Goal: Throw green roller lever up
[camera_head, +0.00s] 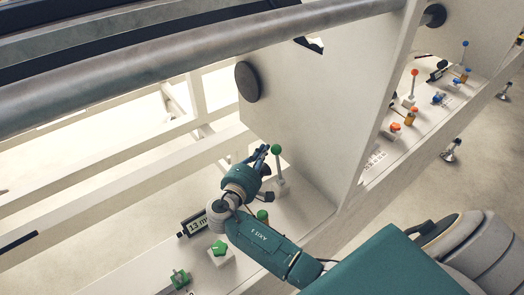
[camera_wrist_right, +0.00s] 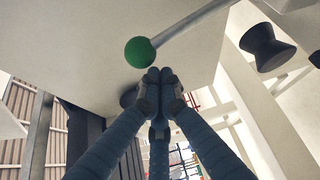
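The green lever has a green ball (camera_head: 277,149) on a thin pale rod, which rises from a block on the white ledge and leans slightly left in the head view. My right gripper (camera_head: 262,152) is just left of the ball, with its fingers pointing up. In the right wrist view the green ball (camera_wrist_right: 140,52) is just beyond and left of the fingertips, its rod running to the upper right. My right gripper (camera_wrist_right: 160,77) has its fingertips together with nothing between them. Whether a finger touches the lever I cannot tell. My left gripper is not in view.
A green star knob (camera_head: 219,248), another green knob (camera_head: 180,278) and a small display (camera_head: 196,222) sit on the same ledge. A white upright panel (camera_head: 310,110) stands behind the lever. Beyond it are orange-topped (camera_head: 414,73) and blue controls. A grey roller (camera_head: 180,55) crosses above.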

